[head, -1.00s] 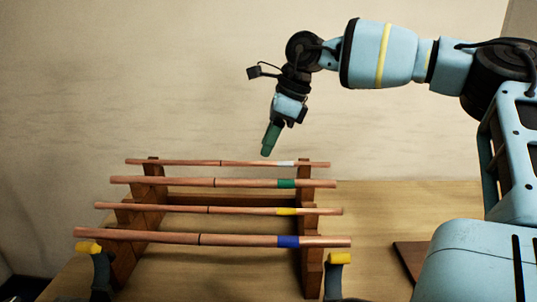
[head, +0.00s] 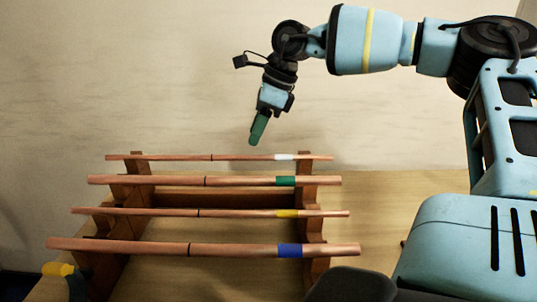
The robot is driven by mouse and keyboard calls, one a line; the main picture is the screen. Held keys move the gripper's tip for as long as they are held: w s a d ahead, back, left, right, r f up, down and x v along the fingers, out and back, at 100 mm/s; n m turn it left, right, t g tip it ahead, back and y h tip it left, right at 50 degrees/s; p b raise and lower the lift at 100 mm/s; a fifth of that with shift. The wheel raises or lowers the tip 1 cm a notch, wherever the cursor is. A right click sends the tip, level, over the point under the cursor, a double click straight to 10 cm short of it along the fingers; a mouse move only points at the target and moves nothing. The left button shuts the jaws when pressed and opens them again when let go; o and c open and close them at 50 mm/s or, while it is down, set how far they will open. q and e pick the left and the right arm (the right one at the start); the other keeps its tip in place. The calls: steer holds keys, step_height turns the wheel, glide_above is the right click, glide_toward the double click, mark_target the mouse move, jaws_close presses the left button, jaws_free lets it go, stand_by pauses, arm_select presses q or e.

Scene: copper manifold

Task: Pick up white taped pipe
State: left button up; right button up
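The white taped pipe (head: 245,157) is a thin copper pipe with a white band near its right end. It lies on the top, farthest step of the wooden rack in the head view. My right gripper (head: 257,130) has green fingers pointing down, just above and behind the middle of this pipe in the picture. No pipe is seen between its fingers. The fingers overlap from this side, so their opening cannot be told. My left gripper is not in view.
Nearer pipes with green (head: 286,181), yellow (head: 286,213) and blue (head: 290,250) tape lie on lower steps of the stepped wooden rack (head: 313,235). A yellow-tipped clamp-like part (head: 58,269) stands at the lower left. Bare table (head: 400,200) shows on the right.

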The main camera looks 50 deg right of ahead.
mark_target(269, 158)
steer(key=shift+p+x, duration=0.3)
steer(key=shift+x, duration=2.35)
jaws_close()
